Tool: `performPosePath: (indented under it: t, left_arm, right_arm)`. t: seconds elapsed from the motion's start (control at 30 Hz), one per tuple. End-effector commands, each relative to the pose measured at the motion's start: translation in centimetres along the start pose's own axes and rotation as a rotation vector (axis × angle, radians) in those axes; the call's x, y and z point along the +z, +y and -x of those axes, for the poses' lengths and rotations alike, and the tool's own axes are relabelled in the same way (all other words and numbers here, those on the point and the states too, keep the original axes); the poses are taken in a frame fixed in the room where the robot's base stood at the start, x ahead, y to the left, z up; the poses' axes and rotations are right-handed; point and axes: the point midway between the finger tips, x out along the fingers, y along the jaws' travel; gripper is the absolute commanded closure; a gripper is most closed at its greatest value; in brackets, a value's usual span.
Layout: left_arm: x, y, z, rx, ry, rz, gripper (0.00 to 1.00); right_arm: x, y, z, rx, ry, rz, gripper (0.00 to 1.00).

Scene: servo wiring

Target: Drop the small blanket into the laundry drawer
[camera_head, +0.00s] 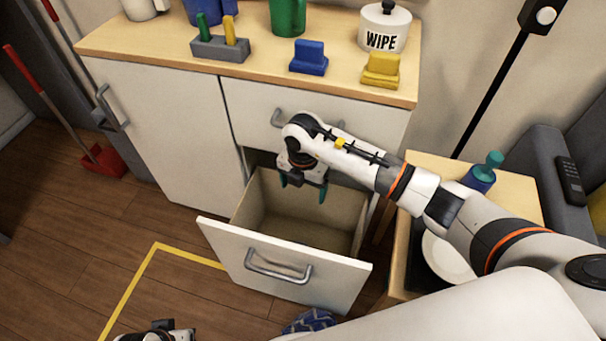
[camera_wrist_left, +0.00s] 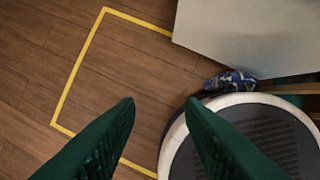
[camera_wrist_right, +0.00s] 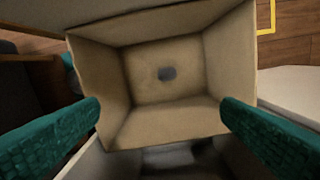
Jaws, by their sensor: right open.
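The laundry drawer (camera_head: 285,262) is pulled open below the counter, and its inside shows in the right wrist view (camera_wrist_right: 120,75). A small dark grey patch lies on its floor; I cannot tell what it is. My right gripper (camera_head: 304,186) is open and empty above the drawer's opening. A crumpled blue patterned cloth (camera_head: 308,321), seemingly the small blanket, lies on the floor in front of the drawer. It also shows in the left wrist view (camera_wrist_left: 230,80), partly hidden. My left gripper (camera_wrist_left: 159,105) is open and empty above the floor.
The counter (camera_head: 150,52) holds a white WIPE canister (camera_head: 384,28), a blue block (camera_head: 309,58), a yellow block (camera_head: 381,70) and a grey holder (camera_head: 220,47). A small side table (camera_head: 510,190) stands right of the drawer. Yellow tape (camera_head: 128,290) marks clear floor at left.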

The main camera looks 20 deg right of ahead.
Motion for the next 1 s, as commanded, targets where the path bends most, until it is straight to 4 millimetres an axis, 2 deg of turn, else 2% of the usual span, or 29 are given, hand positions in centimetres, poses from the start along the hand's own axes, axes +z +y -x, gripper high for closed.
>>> performPosePath:
  t: [0.57,1.0]
  left_arm:
    - [-1.6,-0.3,-5.4,-0.005,0.032,-0.004,0.65]
    - [-3.8,-0.5,-9.2,-0.008,0.056,-0.008,0.65]
  right_arm:
    - [0.0,0.0,2.0,0.000,0.000,0.000,0.13]
    - [0.0,0.0,3.5,0.000,0.001,0.000,0.13]
